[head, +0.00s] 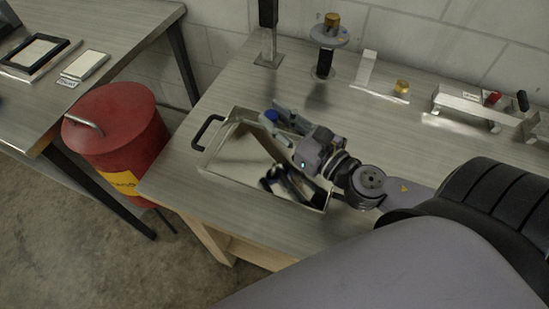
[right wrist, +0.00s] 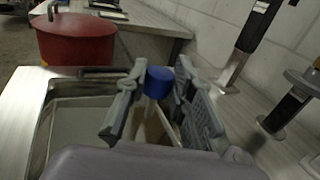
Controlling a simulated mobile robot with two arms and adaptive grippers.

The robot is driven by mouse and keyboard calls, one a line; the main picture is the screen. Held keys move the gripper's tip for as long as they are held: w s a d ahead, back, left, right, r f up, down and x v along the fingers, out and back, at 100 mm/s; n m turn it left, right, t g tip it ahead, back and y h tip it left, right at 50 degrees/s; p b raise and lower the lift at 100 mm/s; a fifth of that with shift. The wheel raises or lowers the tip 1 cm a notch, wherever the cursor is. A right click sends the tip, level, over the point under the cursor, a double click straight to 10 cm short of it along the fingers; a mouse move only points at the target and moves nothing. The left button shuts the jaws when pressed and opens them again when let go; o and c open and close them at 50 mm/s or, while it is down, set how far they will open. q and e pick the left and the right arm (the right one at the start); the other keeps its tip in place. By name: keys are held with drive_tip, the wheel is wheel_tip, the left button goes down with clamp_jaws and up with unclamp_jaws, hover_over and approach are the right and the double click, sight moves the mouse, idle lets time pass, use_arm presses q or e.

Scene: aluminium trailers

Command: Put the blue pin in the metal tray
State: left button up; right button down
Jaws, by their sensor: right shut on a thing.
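The blue pin shows its round blue head (right wrist: 158,82) between the fingers of my right gripper (right wrist: 152,100) in the right wrist view. In the head view the pin's blue part (head: 270,117) shows at the same gripper (head: 274,121). The right gripper is shut on the pin and holds it over the far side of the metal tray (head: 208,161). The pin's lower part is mostly hidden by the fingers. The tray is a shallow open box with a black handle on its left. My left gripper is not in view.
A dark shape with some blue (head: 288,185) shows in the tray's right part, perhaps a reflection; I cannot tell. A red bin (head: 118,128) stands left of the bench. A black post with a disc (head: 326,50) and metal brackets (head: 465,104) stand along the back.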

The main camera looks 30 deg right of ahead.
drive_tip(key=s+d+r+n+g+y, duration=0.2)
drive_tip(key=d+r+n+g+y, duration=0.5)
drive_tip(key=d+r, duration=0.5)
drive_tip(key=f, duration=0.6)
drive_tip(key=a+f+t+y+p, duration=0.1)
drive_tip(key=f, duration=0.5)
drive_tip(key=f+t+p, duration=0.1)
drive_tip(key=f, duration=0.5)
drive_tip(key=shift+w+a+f+m, duration=0.1)
drive_tip(key=shift+a+f+m, duration=0.05)
drive_tip(key=shift+a+m, duration=0.15)
drive_tip(key=shift+f+b, duration=0.2)
drive_tip(key=shift+b, duration=0.1)
drive_tip(key=c, duration=1.4)
unclamp_jaws()
drive_tip(key=shift+r, duration=0.1)
drive_tip(key=shift+o, duration=0.2)
